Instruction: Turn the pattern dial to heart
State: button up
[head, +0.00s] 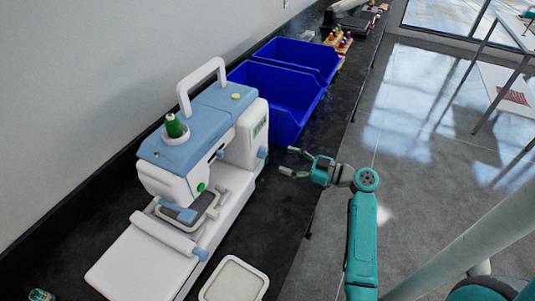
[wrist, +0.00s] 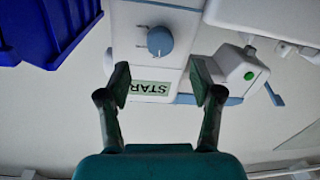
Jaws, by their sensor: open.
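The sewing machine (head: 205,130), white with a blue top, stands on the dark counter. Its pattern dial (wrist: 160,41) is a round blue knob with a pale pointer mark in the wrist view; it also shows on the machine's right end in the head view (head: 262,152). A pale green display (wrist: 150,87) appears to read STAR, its left edge close to a finger. My gripper (head: 289,162) is open and empty, just right of the dial in the head view. In the wrist view its fingertips (wrist: 160,80) are spread below the dial, apart from it.
Two blue bins (head: 283,88) stand behind the machine, near my gripper. A white tray (head: 234,281) lies at the counter's front. The counter edge runs under my arm, with open floor (head: 410,140) to the right.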

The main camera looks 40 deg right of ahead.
aim_at(266, 154)
jog(key=x, duration=0.7)
jog(key=shift+c, duration=0.2)
jog(key=c, duration=1.1)
